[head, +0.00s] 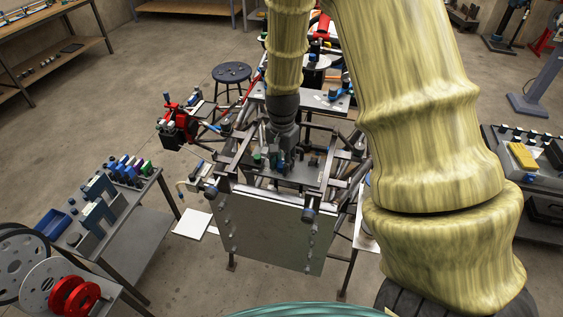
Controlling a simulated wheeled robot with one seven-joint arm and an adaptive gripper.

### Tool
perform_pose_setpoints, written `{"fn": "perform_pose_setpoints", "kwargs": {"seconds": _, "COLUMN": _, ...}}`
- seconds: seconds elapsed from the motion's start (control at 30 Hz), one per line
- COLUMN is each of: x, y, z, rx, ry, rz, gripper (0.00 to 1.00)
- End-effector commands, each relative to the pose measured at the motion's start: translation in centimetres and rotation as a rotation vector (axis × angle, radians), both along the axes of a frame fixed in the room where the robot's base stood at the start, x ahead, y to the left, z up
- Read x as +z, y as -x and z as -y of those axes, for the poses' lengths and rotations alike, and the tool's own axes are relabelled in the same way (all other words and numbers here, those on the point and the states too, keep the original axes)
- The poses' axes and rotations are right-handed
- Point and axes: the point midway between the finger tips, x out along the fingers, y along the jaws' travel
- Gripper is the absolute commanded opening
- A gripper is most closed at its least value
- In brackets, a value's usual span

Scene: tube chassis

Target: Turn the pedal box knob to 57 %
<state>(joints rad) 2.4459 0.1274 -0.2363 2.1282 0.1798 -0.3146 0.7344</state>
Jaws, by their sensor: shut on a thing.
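The pedal box (297,178) is a dark grey plate with small fittings at the front of the tube chassis (334,172), just behind a large flat grey panel (270,230). My gripper (283,158) points down from above onto the middle of the pedal box. Its fingers are shut on a small part there, which looks to be the pedal box knob. The knob is mostly hidden by the fingers and too small for its angle or any scale to be read. Small green and blue parts show beside the fingertips.
Chassis tubes rise close on both sides of my gripper. A bench with blue and green items (148,183) stands at left, with red discs (75,297) at lower left. A stool (231,72) stands behind. A cart with a yellow item (521,155) is at right. Open floor lies between.

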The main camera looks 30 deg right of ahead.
Motion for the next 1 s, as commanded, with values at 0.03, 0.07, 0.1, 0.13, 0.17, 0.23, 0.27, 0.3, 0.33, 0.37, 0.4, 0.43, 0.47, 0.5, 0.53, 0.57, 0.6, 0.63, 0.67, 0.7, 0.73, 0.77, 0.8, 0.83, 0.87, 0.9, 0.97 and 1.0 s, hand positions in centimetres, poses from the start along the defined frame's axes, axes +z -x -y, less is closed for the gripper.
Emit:
{"fn": "perform_pose_setpoints", "kwargs": {"seconds": 0.03, "x": 0.06, "y": -0.01, "z": 0.08, "rx": 0.000, "ry": 0.001, "rz": 0.000, "gripper": 0.07}}
{"fn": "perform_pose_setpoints", "kwargs": {"seconds": 0.07, "x": 0.06, "y": -0.01, "z": 0.08, "rx": 0.000, "ry": 0.001, "rz": 0.000, "gripper": 0.07}}
{"fn": "perform_pose_setpoints", "kwargs": {"seconds": 0.1, "x": 0.06, "y": -0.01, "z": 0.08, "rx": -0.001, "ry": 0.001, "rz": 0.000, "gripper": 0.07}}
{"fn": "perform_pose_setpoints", "kwargs": {"seconds": 0.13, "x": 0.06, "y": -0.01, "z": 0.08, "rx": -0.001, "ry": 0.001, "rz": 0.000, "gripper": 0.07}}
{"fn": "perform_pose_setpoints", "kwargs": {"seconds": 0.17, "x": 0.06, "y": -0.01, "z": 0.08, "rx": -0.001, "ry": 0.001, "rz": 0.000, "gripper": 0.07}}
{"fn": "perform_pose_setpoints", "kwargs": {"seconds": 0.23, "x": 0.06, "y": -0.01, "z": 0.08, "rx": -0.001, "ry": 0.001, "rz": 0.000, "gripper": 0.07}}
{"fn": "perform_pose_setpoints", "kwargs": {"seconds": 0.27, "x": 0.06, "y": 0.00, "z": 0.09, "rx": -0.001, "ry": 0.001, "rz": 0.000, "gripper": 0.07}}
{"fn": "perform_pose_setpoints", "kwargs": {"seconds": 0.3, "x": 0.06, "y": 0.00, "z": 0.09, "rx": -0.001, "ry": 0.001, "rz": 0.000, "gripper": 0.07}}
{"fn": "perform_pose_setpoints", "kwargs": {"seconds": 0.33, "x": 0.06, "y": 0.00, "z": 0.09, "rx": -0.001, "ry": 0.001, "rz": 0.000, "gripper": 0.07}}
{"fn": "perform_pose_setpoints", "kwargs": {"seconds": 0.37, "x": 0.06, "y": 0.00, "z": 0.09, "rx": -0.001, "ry": 0.001, "rz": 0.000, "gripper": 0.07}}
{"fn": "perform_pose_setpoints", "kwargs": {"seconds": 0.4, "x": 0.06, "y": 0.00, "z": 0.09, "rx": 0.000, "ry": 0.001, "rz": 0.000, "gripper": 0.07}}
{"fn": "perform_pose_setpoints", "kwargs": {"seconds": 0.43, "x": 0.06, "y": 0.00, "z": 0.09, "rx": -0.001, "ry": 0.001, "rz": 0.000, "gripper": 0.07}}
{"fn": "perform_pose_setpoints", "kwargs": {"seconds": 0.47, "x": 0.06, "y": 0.00, "z": 0.09, "rx": -0.001, "ry": 0.001, "rz": 0.000, "gripper": 0.07}}
{"fn": "perform_pose_setpoints", "kwargs": {"seconds": 0.5, "x": 0.06, "y": 0.00, "z": 0.09, "rx": -0.001, "ry": 0.001, "rz": 0.000, "gripper": 0.07}}
{"fn": "perform_pose_setpoints", "kwargs": {"seconds": 0.53, "x": 0.06, "y": 0.00, "z": 0.09, "rx": -0.001, "ry": 0.001, "rz": 0.000, "gripper": 0.07}}
{"fn": "perform_pose_setpoints", "kwargs": {"seconds": 0.57, "x": 0.06, "y": 0.00, "z": 0.09, "rx": -0.001, "ry": 0.001, "rz": 0.000, "gripper": 0.07}}
{"fn": "perform_pose_setpoints", "kwargs": {"seconds": 0.6, "x": 0.06, "y": 0.00, "z": 0.09, "rx": -0.001, "ry": 0.001, "rz": 0.000, "gripper": 0.07}}
{"fn": "perform_pose_setpoints", "kwargs": {"seconds": 0.63, "x": 0.06, "y": 0.00, "z": 0.09, "rx": -0.001, "ry": 0.001, "rz": 0.000, "gripper": 0.07}}
{"fn": "perform_pose_setpoints", "kwargs": {"seconds": 0.67, "x": 0.06, "y": 0.00, "z": 0.09, "rx": -0.001, "ry": 0.001, "rz": 0.000, "gripper": 0.07}}
{"fn": "perform_pose_setpoints", "kwargs": {"seconds": 0.7, "x": 0.06, "y": 0.00, "z": 0.09, "rx": -0.001, "ry": 0.001, "rz": 0.000, "gripper": 0.32}}
{"fn": "perform_pose_setpoints", "kwargs": {"seconds": 0.73, "x": 0.06, "y": -0.01, "z": 0.09, "rx": -0.001, "ry": 0.001, "rz": 0.000, "gripper": 0.38}}
{"fn": "perform_pose_setpoints", "kwargs": {"seconds": 0.77, "x": 0.06, "y": 0.00, "z": 0.09, "rx": -0.001, "ry": 0.001, "rz": 0.000, "gripper": 0.43}}
{"fn": "perform_pose_setpoints", "kwargs": {"seconds": 0.8, "x": 0.06, "y": -0.01, "z": 0.07, "rx": 0.000, "ry": 0.001, "rz": 0.000, "gripper": 0.50}}
{"fn": "perform_pose_setpoints", "kwargs": {"seconds": 0.83, "x": 0.05, "y": -0.01, "z": 0.06, "rx": 0.000, "ry": 0.001, "rz": 0.000, "gripper": 0.53}}
{"fn": "perform_pose_setpoints", "kwargs": {"seconds": 0.87, "x": 0.05, "y": -0.02, "z": 0.05, "rx": 0.000, "ry": 0.001, "rz": 0.000, "gripper": 0.53}}
{"fn": "perform_pose_setpoints", "kwargs": {"seconds": 0.9, "x": 0.04, "y": -0.02, "z": 0.02, "rx": 0.000, "ry": 0.001, "rz": 0.000, "gripper": 0.53}}
{"fn": "perform_pose_setpoints", "kwargs": {"seconds": 0.97, "x": 0.03, "y": -0.03, "z": 0.01, "rx": 0.000, "ry": 0.001, "rz": 0.000, "gripper": 0.53}}
{"fn": "perform_pose_setpoints", "kwargs": {"seconds": 1.0, "x": 0.03, "y": -0.03, "z": 0.00, "rx": 0.001, "ry": 0.001, "rz": 0.000, "gripper": 0.53}}
